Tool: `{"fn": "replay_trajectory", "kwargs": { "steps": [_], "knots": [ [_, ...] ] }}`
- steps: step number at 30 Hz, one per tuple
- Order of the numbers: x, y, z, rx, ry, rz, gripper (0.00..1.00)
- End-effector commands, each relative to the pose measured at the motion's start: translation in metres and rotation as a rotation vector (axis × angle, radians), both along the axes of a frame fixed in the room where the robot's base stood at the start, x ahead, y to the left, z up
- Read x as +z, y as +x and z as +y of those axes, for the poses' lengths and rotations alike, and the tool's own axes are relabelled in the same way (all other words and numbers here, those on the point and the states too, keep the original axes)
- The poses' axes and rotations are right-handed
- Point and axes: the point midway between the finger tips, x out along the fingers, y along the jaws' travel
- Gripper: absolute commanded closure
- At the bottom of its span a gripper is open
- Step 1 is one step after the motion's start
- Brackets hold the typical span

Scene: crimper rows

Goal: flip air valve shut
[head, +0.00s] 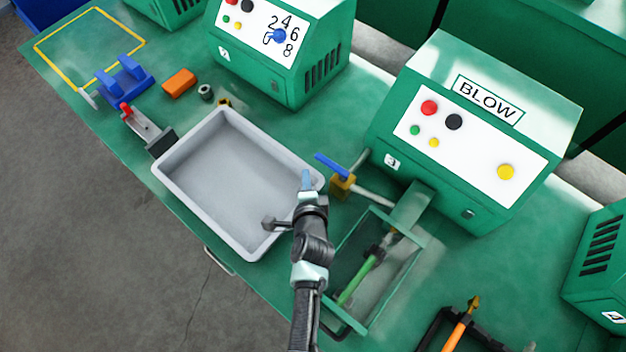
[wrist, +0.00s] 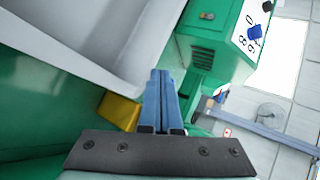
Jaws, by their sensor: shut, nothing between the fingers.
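The air valve has a brass-yellow body (head: 341,187) and a blue lever handle (head: 331,165). It stands between the grey tray and the BLOW machine. The lever points up-left toward the tray, roughly in line with the grey pipe (head: 374,197) that runs down-right from the body. My gripper (head: 306,181) is shut and empty, just left of the valve, near the tray's right corner. I see no clear contact with the lever. In the wrist view the shut blue fingers (wrist: 161,98) are beside a yellow block (wrist: 118,111), likely the valve body; the lever is not clearly distinguishable there.
The grey tray (head: 181,149) is empty, left of my gripper. The BLOW machine (head: 475,145) stands right of the valve. A green-framed bin (head: 413,245) with a green-handled tool is below it. Another machine (head: 283,50) stands behind, and an orange block (head: 179,83) lies at upper left.

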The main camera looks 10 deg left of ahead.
Motion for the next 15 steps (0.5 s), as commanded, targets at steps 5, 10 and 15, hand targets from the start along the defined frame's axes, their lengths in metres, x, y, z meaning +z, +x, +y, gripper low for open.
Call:
{"fn": "replay_trajectory", "kwargs": {
  "steps": [5,10,15],
  "knots": [
    [0.026,-0.038,0.015,-0.001,0.001,0.001,1.00],
    [0.040,-0.062,0.026,-0.002,0.002,0.001,1.00],
    [0.048,-0.075,0.032,-0.002,0.001,0.000,1.00]
  ]
}}
